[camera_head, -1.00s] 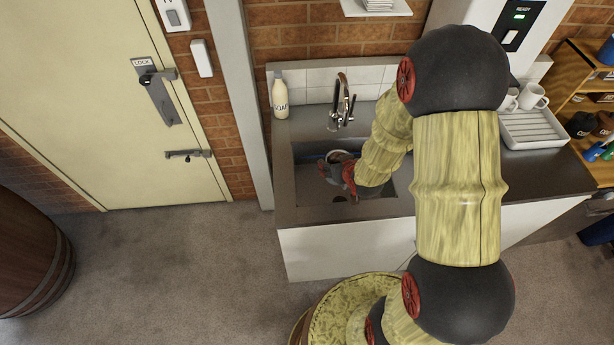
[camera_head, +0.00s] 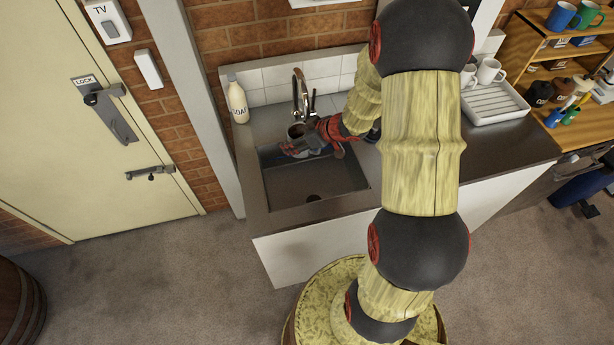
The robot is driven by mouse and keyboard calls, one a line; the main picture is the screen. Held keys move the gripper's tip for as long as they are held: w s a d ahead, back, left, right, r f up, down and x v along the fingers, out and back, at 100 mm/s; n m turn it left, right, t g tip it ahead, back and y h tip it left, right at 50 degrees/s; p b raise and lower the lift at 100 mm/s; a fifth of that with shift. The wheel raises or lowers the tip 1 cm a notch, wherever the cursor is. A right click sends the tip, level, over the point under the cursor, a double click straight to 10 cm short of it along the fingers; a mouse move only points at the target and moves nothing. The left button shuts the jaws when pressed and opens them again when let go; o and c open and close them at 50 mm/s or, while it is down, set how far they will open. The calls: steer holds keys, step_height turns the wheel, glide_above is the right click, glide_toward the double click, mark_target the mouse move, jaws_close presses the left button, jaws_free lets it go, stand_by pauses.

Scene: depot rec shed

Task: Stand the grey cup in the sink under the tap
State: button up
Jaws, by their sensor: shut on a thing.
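The grey cup (camera_head: 296,130) is small in view, near the back edge of the sink (camera_head: 290,190) and just below the tap (camera_head: 301,93). Its dark open mouth faces up toward me. My gripper (camera_head: 294,146) reaches in from the right, in front of the cup, and is shut on it. The gripper hides the cup's lower part, so I cannot tell whether it touches the basin or is held above it. The front of the basin, with its drain, is bare.
A soap bottle (camera_head: 237,101) stands at the counter's back left. White mugs (camera_head: 489,71) and a white drying rack (camera_head: 494,103) are to the right. A wooden shelf (camera_head: 530,45) with coloured mugs stands at far right. My arm covers the middle of the counter.

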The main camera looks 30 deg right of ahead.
step_height(320, 180, up, 8)
steer(key=d, duration=0.2)
steer(key=shift+n+g+y, duration=0.3)
steer(key=shift+n, duration=0.1)
step_height(320, 180, down, 28)
steer(key=b, duration=1.1)
steer(key=shift+d+r, duration=0.15)
steer(key=o, duration=1.5)
steer(key=shift+f, duration=0.2)
steer(key=shift+o, duration=0.8)
steer(key=shift+r, duration=0.1)
steer(key=shift+s+d+r, duration=0.1)
steer(key=shift+r, duration=0.15)
steer(key=p+v, duration=0.4)
steer(key=v, duration=0.7)
steer(key=shift+s, duration=0.25)
steer(key=shift+r, duration=0.15)
